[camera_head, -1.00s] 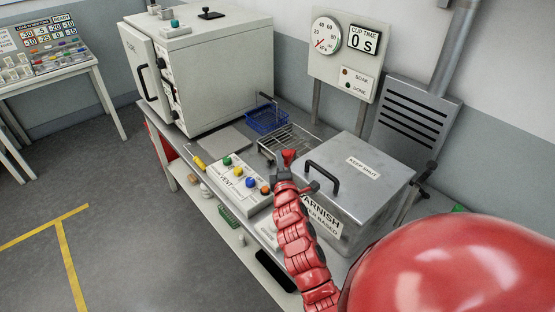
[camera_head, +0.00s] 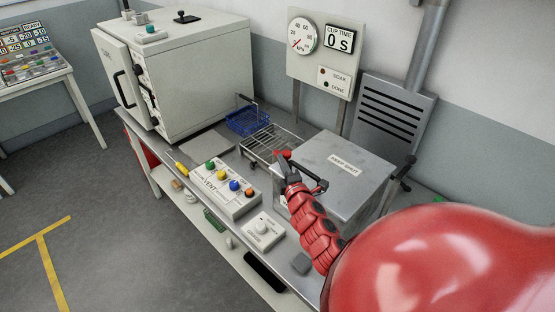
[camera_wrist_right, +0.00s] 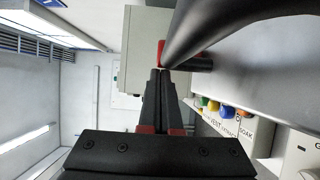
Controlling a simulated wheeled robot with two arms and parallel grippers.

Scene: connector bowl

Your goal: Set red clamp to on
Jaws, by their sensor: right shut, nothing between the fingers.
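The red clamp (camera_head: 286,153) shows as a small red piece at the left rear edge of the grey metal box marked "KEEP SHUT" (camera_head: 345,166). In the right wrist view a bit of red (camera_wrist_right: 161,48) shows just past the fingertips, partly hidden by a dark bar. My right gripper (camera_head: 284,162) is shut and empty, its tips close to the red clamp. In the right wrist view its fingers (camera_wrist_right: 160,73) point at the clamp; whether they touch it I cannot tell. My left gripper is out of view.
The box's black lid handle (camera_head: 318,186) is close beside my right gripper and crosses the wrist view (camera_wrist_right: 205,30). A wire rack (camera_head: 268,141), a blue basket (camera_head: 243,121) and a vent button panel (camera_head: 222,187) stand to the left. A gauge board (camera_head: 322,45) is behind.

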